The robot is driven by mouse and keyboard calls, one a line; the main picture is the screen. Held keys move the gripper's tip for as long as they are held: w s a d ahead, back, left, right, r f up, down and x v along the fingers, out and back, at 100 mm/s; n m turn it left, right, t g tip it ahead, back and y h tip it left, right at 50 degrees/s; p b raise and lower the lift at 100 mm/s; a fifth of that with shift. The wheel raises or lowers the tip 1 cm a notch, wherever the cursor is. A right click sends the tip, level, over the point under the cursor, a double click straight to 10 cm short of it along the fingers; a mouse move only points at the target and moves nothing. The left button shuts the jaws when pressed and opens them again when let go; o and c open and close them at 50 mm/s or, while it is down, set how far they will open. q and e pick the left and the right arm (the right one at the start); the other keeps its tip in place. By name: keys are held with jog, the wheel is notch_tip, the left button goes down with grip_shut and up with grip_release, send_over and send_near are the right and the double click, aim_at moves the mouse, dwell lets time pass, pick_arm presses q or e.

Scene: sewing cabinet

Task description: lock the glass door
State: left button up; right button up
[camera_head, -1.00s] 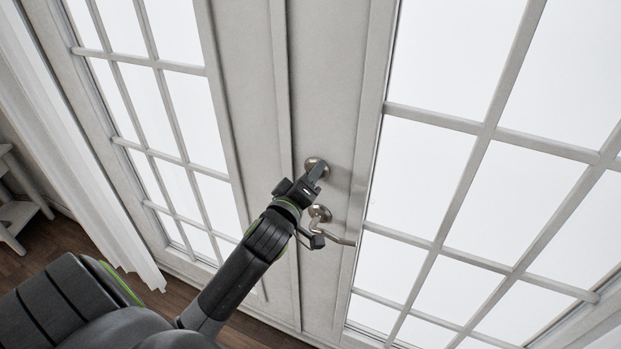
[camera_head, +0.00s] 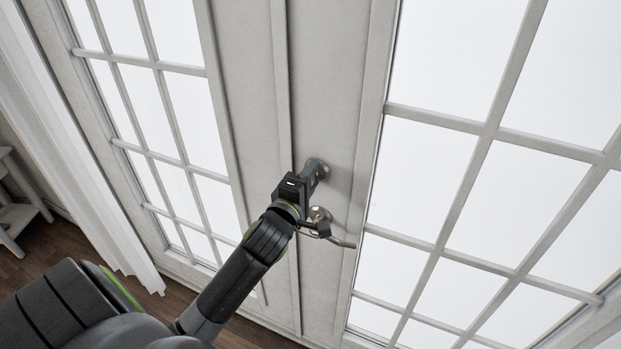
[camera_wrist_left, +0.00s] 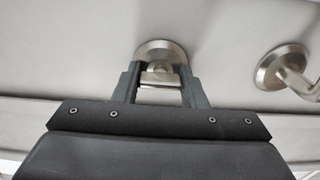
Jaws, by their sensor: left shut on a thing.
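The glass door (camera_head: 335,90) is a pale grey framed door with white panes, and it looks closed against the left door panel. A round metal lock with a thumb-turn (camera_wrist_left: 160,52) sits on the door above the lever handle (camera_head: 338,241). In the head view the lock's round plate (camera_head: 319,166) shows just behind my fingers. My left gripper (camera_head: 312,178) is shut on the thumb-turn. In the left wrist view its two fingers (camera_wrist_left: 158,78) stand on either side of the turn piece. My right gripper is in neither view.
The lever handle's round base (camera_wrist_left: 283,66) is close beside my left gripper. A white curtain (camera_head: 75,150) hangs at the left, with a pale shelf (camera_head: 18,205) beyond it. The dark wood floor (camera_head: 60,250) shows at the lower left.

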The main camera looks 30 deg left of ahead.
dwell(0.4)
pick_arm(q)
jog(key=o, duration=1)
jog(key=s+d, duration=0.2)
jog(key=s, duration=1.5)
jog(key=shift+d+b, duration=0.4)
jog(key=shift+b, duration=0.05)
